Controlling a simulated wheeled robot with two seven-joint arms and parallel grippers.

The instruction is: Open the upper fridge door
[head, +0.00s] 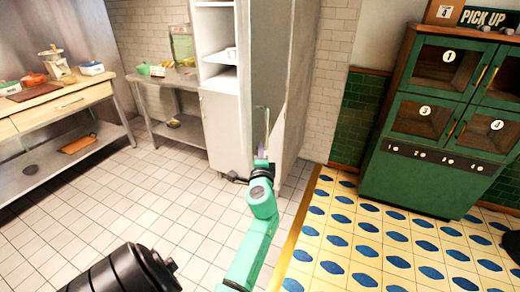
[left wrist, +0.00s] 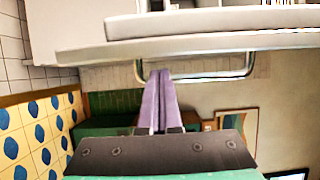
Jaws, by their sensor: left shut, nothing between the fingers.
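The tall pale fridge stands at the centre of the head view. Its upper door (head: 262,55) is swung out, and white inner shelves (head: 215,47) show to its left. The lower door (head: 221,130) looks shut. A metal bar handle (head: 267,116) is near the bottom of the upper door; it also shows in the left wrist view (left wrist: 215,78) as a bent bar. My left gripper (head: 262,148) is just below the handle. Its purple fingers (left wrist: 160,74) are shut and empty, with tips at the bar. I cannot tell whether they touch it.
A steel table (head: 172,78) stands left of the fridge, and a wooden-topped counter (head: 60,95) is farther left. A green locker unit (head: 430,180) stands at the right. The tiled floor (head: 150,190) before the fridge is clear.

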